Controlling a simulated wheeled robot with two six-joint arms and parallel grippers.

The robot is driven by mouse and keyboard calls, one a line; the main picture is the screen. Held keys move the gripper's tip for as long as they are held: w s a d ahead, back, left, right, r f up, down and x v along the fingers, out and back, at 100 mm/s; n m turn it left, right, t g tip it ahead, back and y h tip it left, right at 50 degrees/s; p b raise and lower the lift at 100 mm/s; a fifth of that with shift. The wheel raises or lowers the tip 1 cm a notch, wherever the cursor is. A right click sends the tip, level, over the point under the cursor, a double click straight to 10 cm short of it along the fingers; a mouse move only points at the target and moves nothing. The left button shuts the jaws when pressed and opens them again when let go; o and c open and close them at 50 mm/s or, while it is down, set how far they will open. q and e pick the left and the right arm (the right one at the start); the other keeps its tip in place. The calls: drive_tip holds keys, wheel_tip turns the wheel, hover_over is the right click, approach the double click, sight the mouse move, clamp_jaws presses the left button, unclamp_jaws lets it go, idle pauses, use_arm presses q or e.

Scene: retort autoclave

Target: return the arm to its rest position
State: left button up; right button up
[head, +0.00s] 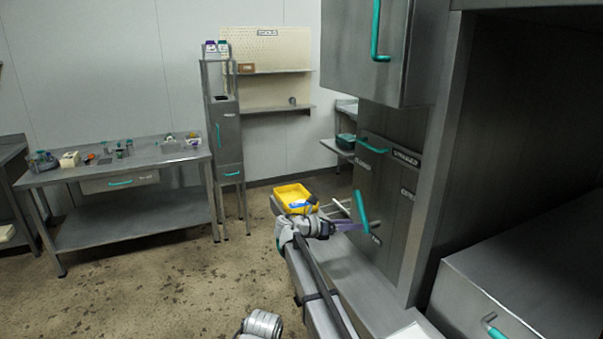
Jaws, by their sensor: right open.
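My right arm reaches forward from the bottom centre. Its gripper (352,226) is open, with its fingers pointing right, beside a teal lever handle (361,212) on the front of the steel cabinet (375,190). The fingertips overlap the handle's lower part in the picture. I cannot tell whether they touch it. I see nothing held between the fingers. My left gripper is not in view.
A yellow tray (284,197) with small items stands just beyond my right wrist. A raised steel door (365,50) with a teal handle hangs above. A steel workbench (115,167) with small objects stands at left. Open floor (180,275) lies left of my arm.

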drive_tip(key=s+f+m+g+y, duration=0.1)
drive_tip(key=s+f+m+y, duration=0.2)
drive_tip(key=s+f+m, duration=0.4)
drive_tip(key=s+f+m+g+y, duration=0.1)
drive_tip(key=s+f+m+y, duration=0.25)
drive_tip(key=s, duration=0.65)
drive_tip(key=s+f+m+g+y, duration=0.2)
drive_tip(key=s+f+m+y, duration=0.25)
drive_tip(key=s+m, duration=0.3)
drive_tip(key=s+a+m+g+y+p, duration=0.1)
drive_tip(key=s+a+m+y+p, duration=0.1)
drive_tip(key=s+a, duration=1.4)
drive_tip(key=shift+m+y, duration=0.4)
drive_tip(key=shift+m, duration=0.3)
